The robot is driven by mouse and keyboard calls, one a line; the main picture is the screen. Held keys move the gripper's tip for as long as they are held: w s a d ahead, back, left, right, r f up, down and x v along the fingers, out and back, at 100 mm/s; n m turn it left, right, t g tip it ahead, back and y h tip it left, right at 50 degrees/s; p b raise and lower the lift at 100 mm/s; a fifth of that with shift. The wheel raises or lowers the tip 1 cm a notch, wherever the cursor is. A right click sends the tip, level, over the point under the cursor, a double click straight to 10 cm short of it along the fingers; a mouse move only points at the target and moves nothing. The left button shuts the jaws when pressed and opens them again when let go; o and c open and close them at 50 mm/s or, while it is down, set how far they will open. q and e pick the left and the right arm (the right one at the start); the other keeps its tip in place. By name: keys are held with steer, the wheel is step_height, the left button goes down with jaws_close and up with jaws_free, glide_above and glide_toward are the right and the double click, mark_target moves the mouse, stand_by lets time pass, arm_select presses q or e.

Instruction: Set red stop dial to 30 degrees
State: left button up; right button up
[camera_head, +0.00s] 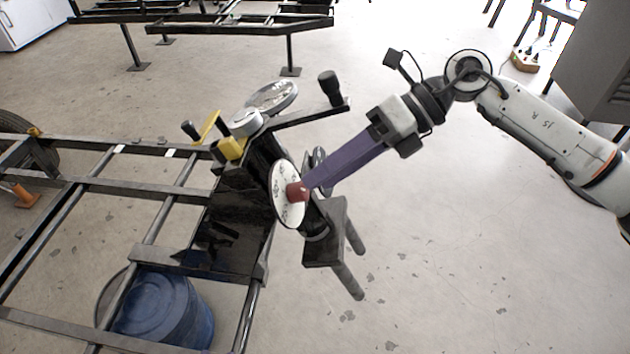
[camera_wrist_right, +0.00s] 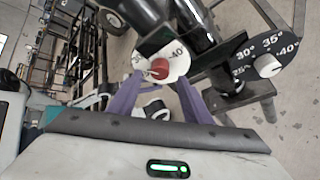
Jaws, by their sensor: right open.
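The red stop dial (camera_head: 296,192) sits at the middle of a white round scale plate (camera_head: 283,213) on the black bending machine (camera_head: 262,158). In the right wrist view the red dial (camera_wrist_right: 159,69) shows in front of its white plate, with a "40°" mark to its right. My right gripper (camera_head: 306,188) has long purple fingers and reaches the dial from the right. In the right wrist view its fingers (camera_wrist_right: 155,92) are spread, one to each side of the dial; I cannot tell whether they touch it. My left gripper is not in view.
A black crank handle (camera_head: 330,88) rises above my right gripper. A yellow part (camera_head: 230,148) and a silver disc (camera_head: 272,97) top the machine. A black frame (camera_head: 150,225) spreads left, over a blue barrel (camera_head: 165,310).

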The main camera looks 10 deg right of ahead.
steer(key=v, duration=0.6)
steer(key=shift+d+r, duration=0.2)
steer(key=shift+d, duration=0.1)
steer(key=shift+s+f, duration=0.1)
